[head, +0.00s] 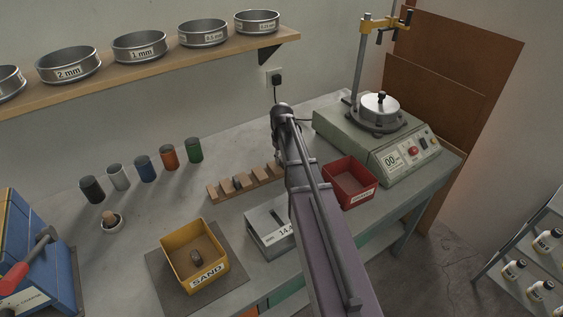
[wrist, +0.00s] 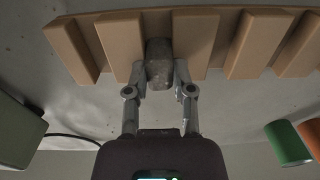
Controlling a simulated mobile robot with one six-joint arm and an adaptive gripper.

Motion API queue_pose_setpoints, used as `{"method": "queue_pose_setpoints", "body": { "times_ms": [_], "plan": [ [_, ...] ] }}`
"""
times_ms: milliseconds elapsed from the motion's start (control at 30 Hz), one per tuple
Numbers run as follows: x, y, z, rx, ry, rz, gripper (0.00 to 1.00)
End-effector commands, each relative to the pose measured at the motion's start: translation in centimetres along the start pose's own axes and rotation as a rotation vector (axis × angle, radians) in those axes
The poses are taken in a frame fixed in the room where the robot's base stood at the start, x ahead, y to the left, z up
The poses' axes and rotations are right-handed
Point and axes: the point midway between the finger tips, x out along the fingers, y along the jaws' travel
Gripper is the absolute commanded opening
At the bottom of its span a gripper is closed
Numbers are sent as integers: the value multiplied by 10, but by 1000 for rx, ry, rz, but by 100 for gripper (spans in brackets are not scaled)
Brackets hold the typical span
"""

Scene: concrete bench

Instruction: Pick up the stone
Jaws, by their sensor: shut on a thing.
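In the wrist view, a grey, rough, blocky stone (wrist: 158,66) sits between the two fingers of my gripper (wrist: 160,78). The fingers are shut on it from both sides. The stone is at a gap between tan blocks of a wooden slotted rack (wrist: 195,50); I cannot tell whether it is touching the rack or lifted. The rack also shows there (head: 213,191), partly behind the arm, with a dark shape in one gap. Another dark stone (head: 196,258) lies in the yellow SAND box (head: 170,264).
Behind the rack stand several coloured cups, the green one (head: 194,150) nearest. A grey scale (head: 266,234), red tray (head: 351,184) and green machine (head: 409,153) are close to my arm. A shelf of sieves (head: 140,46) hangs above. The bench between cups and rack is clear.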

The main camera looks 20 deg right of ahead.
Motion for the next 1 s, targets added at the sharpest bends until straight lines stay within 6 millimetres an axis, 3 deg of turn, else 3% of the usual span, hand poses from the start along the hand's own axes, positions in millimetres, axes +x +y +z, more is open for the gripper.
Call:
{"method": "queue_pose_setpoints", "body": {
  "times_ms": [467, 1000],
  "plan": [
    [-15, 0, 0, 0, 0, -1, 0],
    [-69, 0, 0, 0, 0, -1, 0]
  ]
}}
